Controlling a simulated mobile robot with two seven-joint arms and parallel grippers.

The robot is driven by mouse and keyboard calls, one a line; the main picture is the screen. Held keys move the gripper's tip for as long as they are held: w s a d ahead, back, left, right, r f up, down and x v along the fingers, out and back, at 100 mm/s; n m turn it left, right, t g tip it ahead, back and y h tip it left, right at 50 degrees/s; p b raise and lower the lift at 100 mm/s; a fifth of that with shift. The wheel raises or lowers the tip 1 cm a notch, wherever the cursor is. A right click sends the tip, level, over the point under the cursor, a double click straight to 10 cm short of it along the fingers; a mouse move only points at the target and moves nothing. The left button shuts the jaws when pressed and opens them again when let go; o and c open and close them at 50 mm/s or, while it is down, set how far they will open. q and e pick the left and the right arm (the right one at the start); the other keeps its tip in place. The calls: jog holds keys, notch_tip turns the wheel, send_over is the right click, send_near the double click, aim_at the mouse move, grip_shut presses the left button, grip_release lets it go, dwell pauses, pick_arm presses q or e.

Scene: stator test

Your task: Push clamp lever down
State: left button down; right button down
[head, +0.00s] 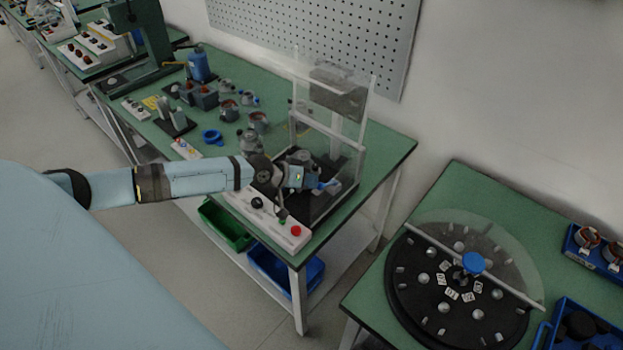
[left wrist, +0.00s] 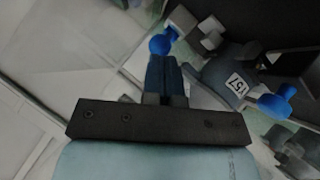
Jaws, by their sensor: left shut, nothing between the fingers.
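My left gripper (head: 322,185) reaches in from the left, over the test fixture (head: 318,213) with its dark base and clear guard. In the left wrist view, the fingers of the gripper (left wrist: 164,62) are shut together and empty. A blue ball knob (left wrist: 160,44), seemingly the clamp lever's end, lies right at the fingertips; I cannot tell if they touch. A second blue knob (left wrist: 275,102) sticks out to the right, near a grey part labelled 157 (left wrist: 237,84). In the head view, the arm hides most of the clamp. My right gripper is not in view.
The clear guard (head: 335,115) stands raised behind the gripper. A white button box (head: 268,218) sits at the table's front edge. A blue ring (head: 212,136) and several stator parts lie to the left. A round dial table (head: 450,285) stands at right.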

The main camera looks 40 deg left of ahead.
pick_arm(q)
jog(key=shift+w, duration=0.2)
jog(key=shift+r+p, duration=0.75)
jog(key=shift+r, duration=0.1)
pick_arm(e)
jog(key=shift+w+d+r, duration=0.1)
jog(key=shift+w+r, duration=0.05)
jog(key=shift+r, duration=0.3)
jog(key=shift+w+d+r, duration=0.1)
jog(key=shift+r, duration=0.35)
pick_arm(q)
jog(key=shift+r, duration=0.1)
